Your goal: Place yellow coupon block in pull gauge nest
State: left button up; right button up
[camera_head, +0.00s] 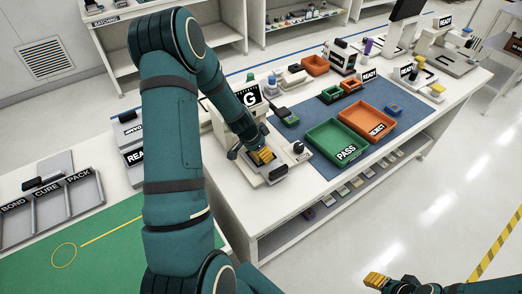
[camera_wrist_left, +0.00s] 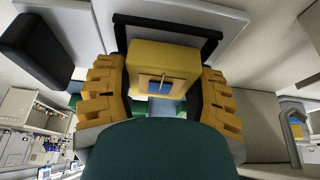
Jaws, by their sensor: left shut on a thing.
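The yellow coupon block (camera_wrist_left: 165,58) is between the yellow-orange fingers of my left gripper (camera_wrist_left: 163,95) in the left wrist view. It carries a small light-and-blue patch with a thin pin-like mark. A black frame (camera_wrist_left: 205,42) borders it on the far side; whether the block touches it, I cannot tell. In the head view my left gripper (camera_head: 262,156) is low over the base of the pull gauge (camera_head: 249,97), which bears a "G" screen. The nest is mostly hidden by the gripper. My right gripper (camera_head: 377,281) is at the lower right, away from the bench, its opening unclear.
A green PASS tray (camera_head: 337,158) and an orange REJECT tray (camera_head: 390,122) stand right of the gauge on a blue mat (camera_head: 312,170). A small device (camera_head: 299,150) sits close to the gripper's right. A divided BOND/CURE/PACK tray (camera_head: 68,208) is on the left bench.

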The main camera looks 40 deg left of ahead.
pick_arm(q)
jog(key=shift+f, duration=0.2)
jog(key=o, duration=1.2)
jog(key=shift+o, duration=0.2)
jog(key=shift+r+p, duration=0.4)
jog(key=shift+r, duration=0.05)
jog(key=p+v, duration=0.2)
jog(key=v, duration=1)
jog(key=shift+r, duration=0.2)
